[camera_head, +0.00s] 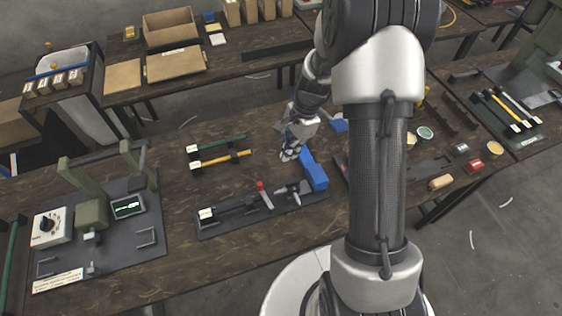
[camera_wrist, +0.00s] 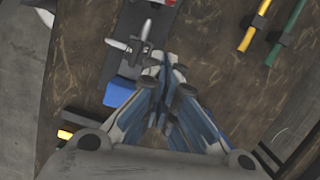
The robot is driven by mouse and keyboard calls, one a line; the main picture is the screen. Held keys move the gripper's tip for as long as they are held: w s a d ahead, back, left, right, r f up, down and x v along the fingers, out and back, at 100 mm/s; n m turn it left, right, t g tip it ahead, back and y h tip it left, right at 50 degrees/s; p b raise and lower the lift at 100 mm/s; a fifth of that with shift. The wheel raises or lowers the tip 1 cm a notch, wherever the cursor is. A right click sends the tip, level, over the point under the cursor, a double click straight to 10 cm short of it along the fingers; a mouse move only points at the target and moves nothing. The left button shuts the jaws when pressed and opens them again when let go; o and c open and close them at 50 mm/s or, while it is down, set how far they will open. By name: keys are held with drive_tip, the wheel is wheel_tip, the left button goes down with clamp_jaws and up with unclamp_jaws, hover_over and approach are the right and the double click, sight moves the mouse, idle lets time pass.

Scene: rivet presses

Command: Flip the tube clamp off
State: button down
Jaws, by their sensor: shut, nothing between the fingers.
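The tube clamp is on a dark fixture plate (camera_head: 236,223) in the middle of the workbench. Its lever has a red grip (camera_head: 261,186) that stands up and leans slightly. A metal clamp part (camera_head: 287,189) sits to its right, and it also shows in the wrist view (camera_wrist: 145,30). A blue block (camera_head: 315,172) stands at the plate's right end. In the wrist view my fingertips (camera_wrist: 160,62) are together beside the clamp, with no contact visible. The red grip is cut off at the top edge there.
Bare bench lies between the station and the fixture.

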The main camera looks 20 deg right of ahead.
sight(265, 196)
drive_tip(key=b+x, duration=0.2)
drive_tip(key=x, duration=0.7)
drive_tip(key=shift+s+f+b, duration=0.1)
drive_tip(key=shift+b, duration=0.2)
drive_tip(key=a, duration=0.3)
drive_tip(key=shift+s+a, duration=0.1)
drive_tip(key=shift+s, duration=0.15)
drive_tip(key=shift+a+b, duration=0.3)
drive_tip(key=shift+a, duration=0.05)
